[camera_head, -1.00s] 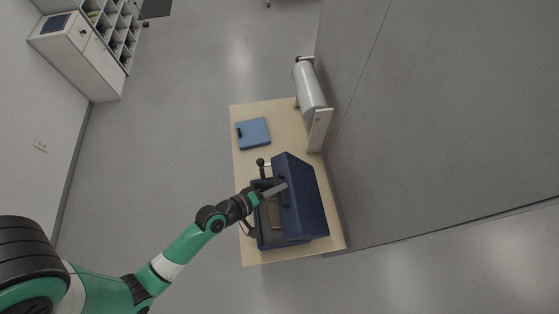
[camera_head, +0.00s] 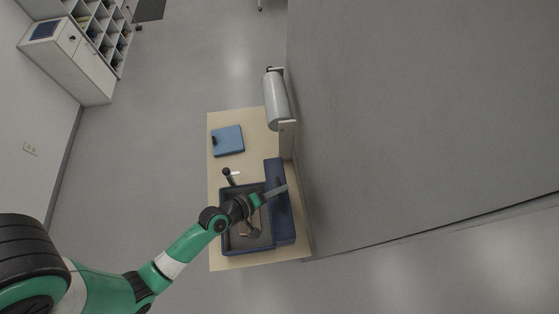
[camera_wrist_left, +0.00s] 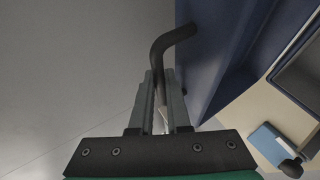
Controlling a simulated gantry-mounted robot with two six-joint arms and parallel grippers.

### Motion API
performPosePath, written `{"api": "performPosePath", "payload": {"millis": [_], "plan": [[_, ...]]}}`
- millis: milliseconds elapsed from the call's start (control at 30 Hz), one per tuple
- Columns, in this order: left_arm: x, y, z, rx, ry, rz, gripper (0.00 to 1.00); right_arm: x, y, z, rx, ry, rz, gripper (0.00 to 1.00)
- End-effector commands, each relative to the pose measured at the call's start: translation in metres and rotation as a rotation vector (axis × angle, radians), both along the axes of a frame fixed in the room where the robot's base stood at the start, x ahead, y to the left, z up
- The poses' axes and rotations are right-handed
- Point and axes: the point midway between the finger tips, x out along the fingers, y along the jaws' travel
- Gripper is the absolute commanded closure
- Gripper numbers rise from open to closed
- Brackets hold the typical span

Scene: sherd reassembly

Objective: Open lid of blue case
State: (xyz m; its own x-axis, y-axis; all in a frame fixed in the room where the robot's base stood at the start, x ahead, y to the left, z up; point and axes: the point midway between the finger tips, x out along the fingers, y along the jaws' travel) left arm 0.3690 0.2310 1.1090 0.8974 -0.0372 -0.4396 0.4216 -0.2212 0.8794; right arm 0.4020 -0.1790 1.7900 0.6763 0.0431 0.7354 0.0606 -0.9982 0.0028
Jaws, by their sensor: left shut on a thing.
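The blue case stands on the table with its lid (camera_head: 285,222) swung up and back toward the wall side. Its base (camera_head: 231,249) is open, and the dark interior shows. My left gripper (camera_head: 275,191) is at the lid, with its arm reaching over the base. In the left wrist view, my left gripper (camera_wrist_left: 160,90) is shut on the lid's black bent handle (camera_wrist_left: 172,40). The blue lid (camera_wrist_left: 200,55) fills the area beside the handle. My arm hides part of the case interior. My right gripper is in neither view.
The pale wooden table (camera_head: 222,184) also holds a flat blue object (camera_head: 229,141) and a dark-knobbed item (camera_head: 227,172) near the case. A grey roll on a stand (camera_head: 276,98) is by the wall. White shelving (camera_head: 66,60) stands far left.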

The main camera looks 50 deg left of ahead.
Motion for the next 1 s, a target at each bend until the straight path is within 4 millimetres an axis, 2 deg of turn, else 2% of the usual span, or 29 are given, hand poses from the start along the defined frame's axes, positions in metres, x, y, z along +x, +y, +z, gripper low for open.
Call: {"api": "performPosePath", "payload": {"millis": [333,367,500,1000], "plan": [[-0.0001,0.0,-0.0004,-0.001,0.001,0.001,1.0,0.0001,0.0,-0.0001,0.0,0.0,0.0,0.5],[-0.0001,0.0,-0.0004,0.0,0.001,0.0,0.82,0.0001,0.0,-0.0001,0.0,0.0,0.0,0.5],[-0.0002,0.0,-0.0004,-0.001,0.001,0.001,0.57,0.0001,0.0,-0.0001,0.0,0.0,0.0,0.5],[-0.0032,0.0003,0.001,0.0,0.0,0.001,0.55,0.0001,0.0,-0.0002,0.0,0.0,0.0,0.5]]}}
